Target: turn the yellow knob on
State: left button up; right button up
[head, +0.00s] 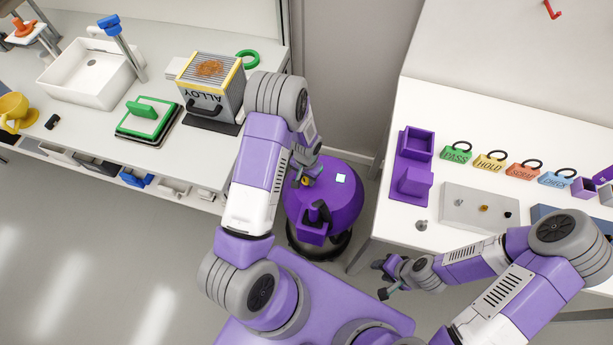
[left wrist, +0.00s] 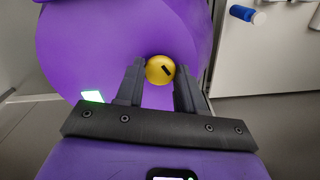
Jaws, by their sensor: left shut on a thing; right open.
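The yellow knob (left wrist: 160,69) sits on a round purple machine (left wrist: 75,45) and has a short, slanted dark mark on its face. In the left wrist view it lies between the fingertips of my left gripper (left wrist: 161,74), one finger on each side, and the jaws are shut on it. In the head view my left gripper (head: 304,179) is at the top of the purple machine (head: 338,205), and the knob is mostly hidden by the gripper. My right gripper (head: 382,280) is open and empty, low by the white table's near left corner.
A pale lit square (head: 341,178) is on the machine. The left counter (head: 85,115) holds a sink, a green-handled pad and a box marked ALLOY (head: 212,85). The white table (head: 425,115) holds purple blocks, colored tags and a grey plate (head: 465,212). Floor at left is clear.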

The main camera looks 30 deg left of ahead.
aim_at(307, 180)
pick_arm(q)
jog(key=o, duration=1)
jog(key=shift+o, duration=0.2)
notch_tip(307, 180, up, 8)
jog(key=shift+f+p, duration=0.2)
jog(key=shift+p, duration=1)
